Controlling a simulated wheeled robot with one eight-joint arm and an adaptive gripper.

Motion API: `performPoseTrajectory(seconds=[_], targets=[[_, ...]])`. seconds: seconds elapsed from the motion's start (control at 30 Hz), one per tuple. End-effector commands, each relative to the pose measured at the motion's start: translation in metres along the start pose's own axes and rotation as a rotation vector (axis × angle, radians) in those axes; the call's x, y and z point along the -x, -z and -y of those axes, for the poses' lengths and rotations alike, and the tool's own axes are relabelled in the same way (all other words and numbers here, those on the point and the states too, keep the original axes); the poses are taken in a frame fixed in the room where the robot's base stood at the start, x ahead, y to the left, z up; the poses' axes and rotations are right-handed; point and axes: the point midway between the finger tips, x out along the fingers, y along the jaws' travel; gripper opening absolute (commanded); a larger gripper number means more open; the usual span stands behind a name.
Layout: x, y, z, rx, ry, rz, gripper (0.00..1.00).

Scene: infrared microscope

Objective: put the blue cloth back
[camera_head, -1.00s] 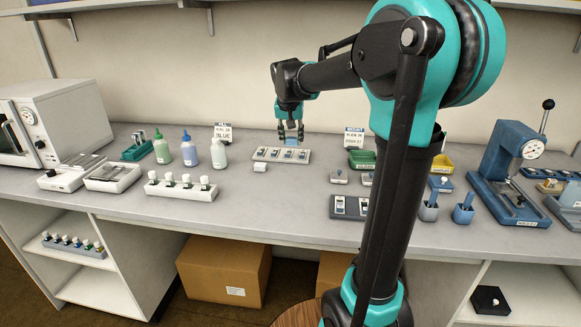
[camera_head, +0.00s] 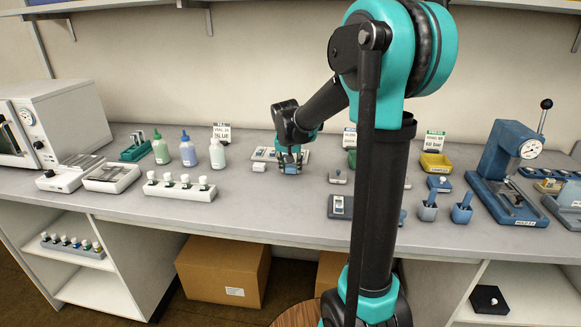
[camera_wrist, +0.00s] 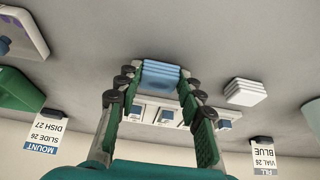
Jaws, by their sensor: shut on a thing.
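The blue cloth (camera_wrist: 161,75) is a small folded light-blue stack between the fingertips of my gripper (camera_head: 290,168). In the wrist view my gripper (camera_wrist: 157,80) is shut on it, with a finger on each side. In the head view the fingers mostly hide the cloth. My gripper points down, just in front of the right part of the white slide tray (camera_head: 262,153), low over the bench. I cannot tell whether the cloth touches the bench top. A folded white cloth (camera_wrist: 246,92) lies beside it, to the left in the head view (camera_head: 259,167).
The slide tray (camera_wrist: 148,112) holds several slides. A rack of white-capped vials (camera_head: 180,191) and bottles (camera_head: 217,154) stand left. Sign cards (camera_head: 222,134) stand behind. A dark tray (camera_head: 341,206), small holders (camera_head: 428,211) and a blue press (camera_head: 510,170) stand right. Bench in front is clear.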

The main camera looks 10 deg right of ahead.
Motion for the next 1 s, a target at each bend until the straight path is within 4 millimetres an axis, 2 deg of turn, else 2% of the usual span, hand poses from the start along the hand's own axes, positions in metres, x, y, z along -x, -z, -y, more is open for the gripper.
performPoseTrajectory(seconds=[0.17,0.2,0.33,0.73,0.87,1.0], targets=[[-0.002,-0.001,0.0,0.0,0.0,0.0,0.14],[-0.002,-0.001,0.0,0.0,0.0,0.0,0.41],[-0.002,-0.001,0.0,0.0,0.0,0.0,0.57],[0.003,0.0,0.0,0.0,0.0,0.0,0.58],[0.02,0.0,0.0,0.0,0.0,0.0,0.58],[0.048,0.0,0.0,0.001,0.0,0.0,0.58]])
